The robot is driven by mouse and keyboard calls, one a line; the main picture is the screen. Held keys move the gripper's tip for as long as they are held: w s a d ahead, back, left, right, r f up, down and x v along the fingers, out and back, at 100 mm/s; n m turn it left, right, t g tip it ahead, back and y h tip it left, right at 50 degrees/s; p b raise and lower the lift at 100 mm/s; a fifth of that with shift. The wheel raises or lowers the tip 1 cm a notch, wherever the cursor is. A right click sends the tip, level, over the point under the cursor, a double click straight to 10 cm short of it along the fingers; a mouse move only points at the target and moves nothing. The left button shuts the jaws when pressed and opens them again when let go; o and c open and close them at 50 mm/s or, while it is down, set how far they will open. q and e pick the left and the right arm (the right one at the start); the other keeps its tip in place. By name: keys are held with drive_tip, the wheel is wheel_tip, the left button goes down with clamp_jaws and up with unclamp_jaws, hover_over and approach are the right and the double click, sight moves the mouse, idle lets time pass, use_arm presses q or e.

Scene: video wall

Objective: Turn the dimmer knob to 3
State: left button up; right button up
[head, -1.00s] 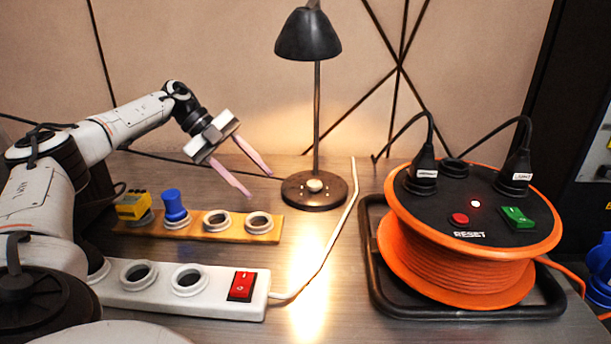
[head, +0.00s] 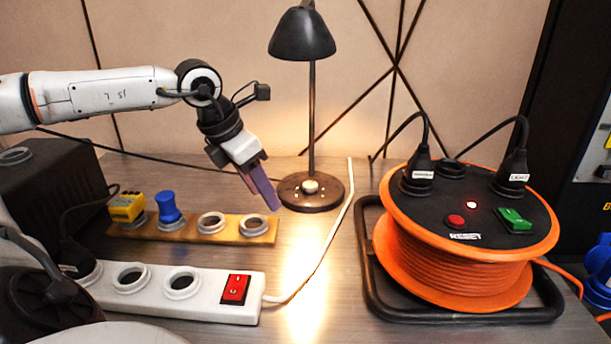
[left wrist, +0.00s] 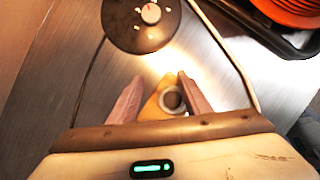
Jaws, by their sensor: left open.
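The dimmer knob (head: 311,186) is a small pale knob on the round dark base (head: 318,202) of the desk lamp (head: 302,36), which is lit. In the left wrist view the knob (left wrist: 151,13) shows near the top with a small red mark, on the lamp base (left wrist: 136,40). My left gripper (head: 270,198) hangs just left of the lamp base, pointing down and to the right, apart from the knob. In the left wrist view its two fingers (left wrist: 152,95) are spread with nothing between them; the end of the wooden socket strip lies beyond. My right gripper is not in view.
A wooden strip (head: 258,229) with sockets, a blue plug (head: 168,207) and a yellow plug (head: 126,207) lies left. A white power strip (head: 210,295) with a red switch (head: 235,289) lies in front. An orange cable reel (head: 455,265) stands right. A white cord crosses the table.

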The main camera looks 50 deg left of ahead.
sight(309, 184)
use_arm(q)
drive_tip(key=w+p, duration=0.1)
drive_tip(key=w, duration=0.2)
drive_tip(key=w+p, duration=0.1)
drive_tip(key=w, duration=0.3)
drive_tip(key=w+p, duration=0.1)
drive_tip(key=w, duration=0.2)
drive_tip(key=shift+w+d+p, duration=0.3)
drive_tip(key=shift+w+d, duration=0.05)
drive_tip(key=shift+w+f, duration=0.15)
drive_tip(key=shift+f, duration=0.45)
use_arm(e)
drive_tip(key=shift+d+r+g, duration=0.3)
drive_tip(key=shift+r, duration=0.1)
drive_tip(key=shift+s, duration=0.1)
